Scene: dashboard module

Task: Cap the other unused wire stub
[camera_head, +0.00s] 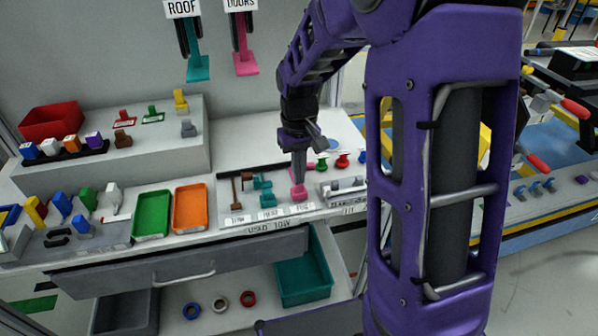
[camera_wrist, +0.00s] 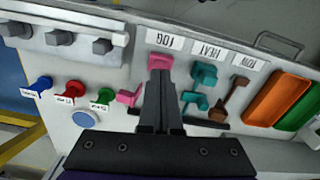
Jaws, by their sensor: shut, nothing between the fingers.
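My gripper (camera_head: 299,172) points down over the bench, shut and empty; its fingers also show in the wrist view (camera_wrist: 160,72). A pink piece (camera_head: 298,193) sits just under the fingertips, partly hidden by them in the wrist view (camera_wrist: 152,61); I cannot tell whether they touch. Teal pieces (camera_head: 264,184) and a brown piece (camera_head: 237,192) stand to its left in the head view. Another pink piece (camera_wrist: 128,97) lies beside the fingers in the wrist view. I cannot clearly tell which piece is a wire stub or a cap.
Labels (camera_wrist: 207,50) run along the row. Green (camera_head: 152,214) and orange (camera_head: 190,208) trays lie left. Red (camera_head: 342,160) and green knobs and a grey switch block (camera_wrist: 70,38) stand nearby.

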